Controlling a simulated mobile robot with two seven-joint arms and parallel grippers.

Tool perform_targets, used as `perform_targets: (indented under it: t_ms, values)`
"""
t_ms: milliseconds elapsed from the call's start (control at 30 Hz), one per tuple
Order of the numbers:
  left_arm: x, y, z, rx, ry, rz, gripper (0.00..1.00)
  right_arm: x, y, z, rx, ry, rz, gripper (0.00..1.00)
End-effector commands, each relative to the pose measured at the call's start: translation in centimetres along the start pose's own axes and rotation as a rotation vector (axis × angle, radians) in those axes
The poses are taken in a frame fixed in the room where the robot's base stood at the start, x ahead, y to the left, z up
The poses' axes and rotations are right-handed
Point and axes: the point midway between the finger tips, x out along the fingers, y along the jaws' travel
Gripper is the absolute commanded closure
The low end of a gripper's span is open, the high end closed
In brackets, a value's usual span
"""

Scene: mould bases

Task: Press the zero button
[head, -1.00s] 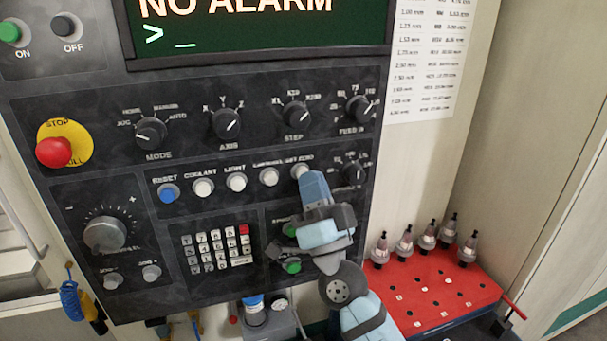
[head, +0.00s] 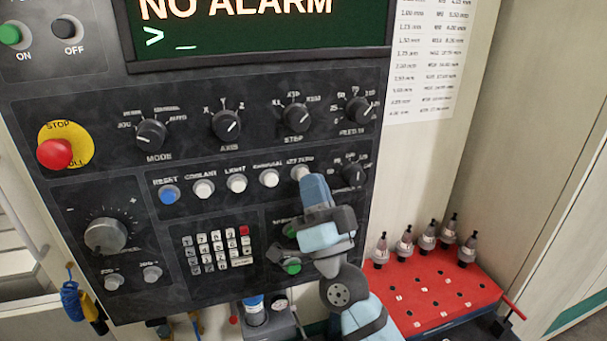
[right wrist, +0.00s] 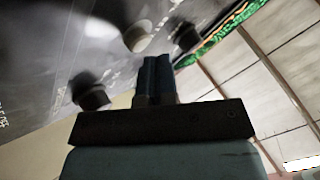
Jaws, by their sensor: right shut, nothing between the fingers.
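The zero button (head: 298,171) is the white round button at the right end of the button row, under a label ending in "ZERO". My right gripper (head: 310,180) is shut and empty, with its blue fingertips right at this button and covering its lower right part. I cannot tell whether the tips touch it or whether it is pushed in. In the right wrist view, the shut fingers (right wrist: 157,66) point at the panel, and a pale round button (right wrist: 138,36) shows just beyond their tips. My left gripper is not in view.
A white button (head: 268,177) is close on the left, and a dark rotary knob (head: 352,173) close on the right. A red tray (head: 435,290) with several tool holders stands at lower right.

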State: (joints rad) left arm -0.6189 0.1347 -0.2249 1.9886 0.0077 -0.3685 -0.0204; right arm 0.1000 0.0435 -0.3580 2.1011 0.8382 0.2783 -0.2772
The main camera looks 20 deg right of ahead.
Motion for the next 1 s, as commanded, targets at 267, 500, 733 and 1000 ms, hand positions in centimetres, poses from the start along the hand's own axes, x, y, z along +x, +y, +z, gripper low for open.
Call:
perform_targets:
  t_ms: [267, 500, 733, 1000]
  values:
    - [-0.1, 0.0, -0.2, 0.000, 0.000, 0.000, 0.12, -0.5, -0.3, -0.3, -0.001, -0.001, 0.000, 1.00]
    - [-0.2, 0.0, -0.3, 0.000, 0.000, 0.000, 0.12, -0.7, -0.6, -0.6, -0.001, -0.001, 0.000, 1.00]
    - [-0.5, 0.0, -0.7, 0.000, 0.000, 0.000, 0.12, -2.3, -1.7, -1.7, -0.001, -0.001, 0.001, 1.00]
    - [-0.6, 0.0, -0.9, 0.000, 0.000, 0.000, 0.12, -3.8, -2.8, -2.8, -0.001, -0.001, 0.000, 1.00]
